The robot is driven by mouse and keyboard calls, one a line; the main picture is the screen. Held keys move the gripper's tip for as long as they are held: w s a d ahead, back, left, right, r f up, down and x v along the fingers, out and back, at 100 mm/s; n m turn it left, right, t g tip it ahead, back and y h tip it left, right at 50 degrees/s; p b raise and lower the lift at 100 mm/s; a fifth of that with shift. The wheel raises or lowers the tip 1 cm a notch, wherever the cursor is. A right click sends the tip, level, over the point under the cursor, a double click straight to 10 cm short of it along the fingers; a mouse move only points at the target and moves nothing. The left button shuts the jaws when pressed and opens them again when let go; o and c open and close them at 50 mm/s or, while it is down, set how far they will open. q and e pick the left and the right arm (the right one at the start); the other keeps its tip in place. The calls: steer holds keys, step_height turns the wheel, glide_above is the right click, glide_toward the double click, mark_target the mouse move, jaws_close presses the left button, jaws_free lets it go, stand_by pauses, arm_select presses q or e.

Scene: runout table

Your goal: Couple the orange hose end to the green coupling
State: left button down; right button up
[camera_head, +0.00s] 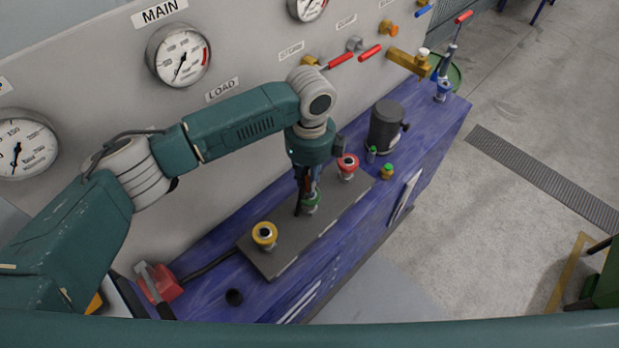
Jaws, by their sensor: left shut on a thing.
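My left gripper (308,187) points down over the middle of the grey plate and is shut on what seems to be the orange hose end, mostly hidden by the fingers. The green coupling (311,206) stands upright on the plate directly below the fingertips. I cannot tell whether the held end touches it. A yellow coupling (265,234) stands to the left on the same plate (273,263), and a red coupling (347,165) to the right. A black hose (207,267) runs along the bench to the plate's left edge. My right gripper is out of view.
The plate lies on a blue bench (245,295) below a grey gauge panel (240,50). A red block with a dark handle (160,284) sits at the left end. A dark grey canister (386,126) and small green-topped bottle (387,172) stand right of the plate. Valve levers (370,53) project from the panel.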

arm_select(q)
steer(key=shift+f+b, duration=0.45)
steer(key=shift+f, duration=0.6)
steer(key=c, duration=1.4)
jaws_free()
step_height(320, 180, up, 12)
steer(key=shift+r, duration=0.1)
